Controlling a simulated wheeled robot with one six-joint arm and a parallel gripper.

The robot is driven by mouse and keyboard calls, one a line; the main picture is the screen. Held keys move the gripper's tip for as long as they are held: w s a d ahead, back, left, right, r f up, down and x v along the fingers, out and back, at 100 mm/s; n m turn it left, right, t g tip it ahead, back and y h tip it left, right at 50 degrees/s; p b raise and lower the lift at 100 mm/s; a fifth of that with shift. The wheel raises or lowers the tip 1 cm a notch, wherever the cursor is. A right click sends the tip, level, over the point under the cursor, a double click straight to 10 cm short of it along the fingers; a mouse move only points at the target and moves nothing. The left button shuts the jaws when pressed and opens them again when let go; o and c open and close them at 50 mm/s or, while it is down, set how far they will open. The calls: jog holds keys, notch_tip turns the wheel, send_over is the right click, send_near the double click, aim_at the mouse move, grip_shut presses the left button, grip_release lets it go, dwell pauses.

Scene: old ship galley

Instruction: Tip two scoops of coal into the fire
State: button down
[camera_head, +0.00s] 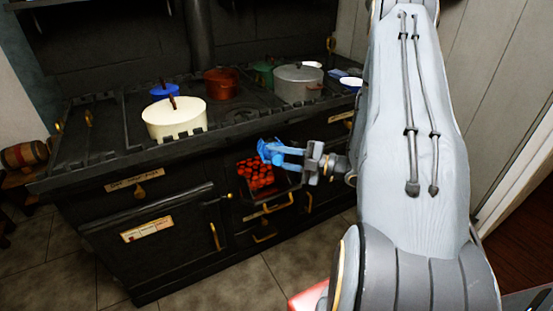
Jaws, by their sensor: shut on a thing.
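The fire is a bed of glowing orange-red coals (258,175) in the open firebox at the front of the black stove (75,187). My gripper (271,151) reaches in from the right, with its blue end just above and in front of the firebox opening. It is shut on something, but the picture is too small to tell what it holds. I cannot make out a scoop or any loose coal apart from the fire.
A cream pot (174,120), a red-brown pot (221,83), a grey pot (298,84) and a blue pot (160,91) stand on the stove top. A wooden barrel (25,155) lies at the far left. The tiled floor (225,287) before the stove is clear.

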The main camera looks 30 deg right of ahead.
jog(key=shift+w+d+r+m+g+h+p, duration=0.15)
jog(key=shift+w+r+m+p, duration=0.15)
jog(key=shift+r+p, duration=0.2)
jog(key=shift+w+r+m+g+h+p, duration=0.1)
jog(key=shift+w+r+m+p, duration=0.05)
jog(key=shift+r+m+p, duration=0.3)
jog(key=shift+w+d+r+m+g+h+p, duration=0.15)
jog(key=shift+w+r+p, duration=0.15)
jog(key=shift+r, duration=0.25)
jog(key=shift+w+d+r+m+g+h+p, duration=0.1)
jog(key=shift+w+d+r+m+g+p, duration=0.5)
jog(key=shift+w, duration=0.65)
jog(key=shift+w+d+r+m+g+h+p, duration=0.15)
jog(key=shift+w+r+m+g+p, duration=0.2)
jog(key=shift+w+r+m+p, duration=0.7)
jog(key=shift+w+d+r+m+g+h+p, duration=0.1)
jog(key=shift+w+d+r+m+g+p, duration=0.45)
jog(key=shift+w, duration=0.9)
jog(key=shift+a+f, duration=0.15)
jog(key=shift+f, duration=0.1)
